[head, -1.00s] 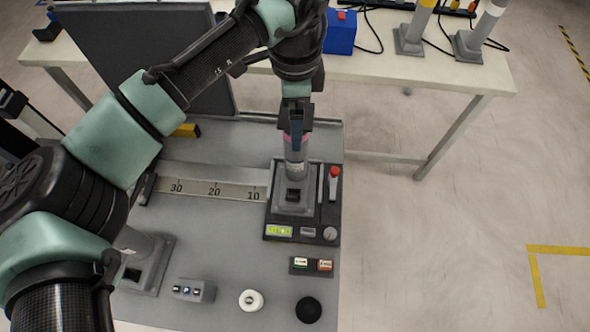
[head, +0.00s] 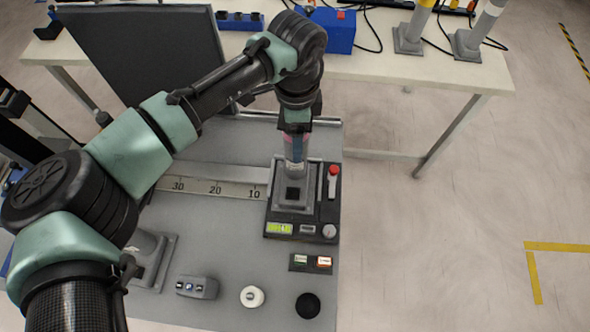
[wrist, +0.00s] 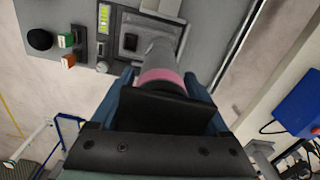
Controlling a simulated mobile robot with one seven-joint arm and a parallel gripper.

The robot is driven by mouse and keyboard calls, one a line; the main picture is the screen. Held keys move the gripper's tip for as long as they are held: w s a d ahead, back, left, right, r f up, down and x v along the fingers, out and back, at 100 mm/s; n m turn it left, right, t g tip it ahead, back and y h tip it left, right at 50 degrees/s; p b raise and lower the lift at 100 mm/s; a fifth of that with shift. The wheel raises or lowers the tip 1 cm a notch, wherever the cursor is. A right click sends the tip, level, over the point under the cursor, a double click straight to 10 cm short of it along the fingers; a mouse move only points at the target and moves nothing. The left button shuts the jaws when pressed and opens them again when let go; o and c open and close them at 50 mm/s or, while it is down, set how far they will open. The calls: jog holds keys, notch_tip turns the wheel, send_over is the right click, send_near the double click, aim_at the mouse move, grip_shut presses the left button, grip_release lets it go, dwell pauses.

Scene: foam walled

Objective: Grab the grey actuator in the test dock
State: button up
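The grey actuator (head: 294,168) stands upright in the black test dock (head: 272,226), its square grey base seated on the dock and a pink band near its top. In the wrist view the actuator (wrist: 160,50) runs away from me to its base. My gripper (head: 296,150) is over its upper part, pointing down. In the wrist view my blue fingers (wrist: 162,82) lie one on each side of the actuator at the pink band. They look open; whether they touch it is hard to see. The palm hides the top end.
The dock has a red button (head: 333,170), a green display and a knob. In front are a switch box (head: 312,263), a white round button (head: 252,297) and a black disc (head: 308,306). Another grey actuator base (head: 150,262) stands left. A dark panel (head: 140,50) rises behind.

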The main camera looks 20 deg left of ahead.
grip_shut()
jog(key=shift+r, duration=0.1)
jog(key=shift+r, duration=0.1)
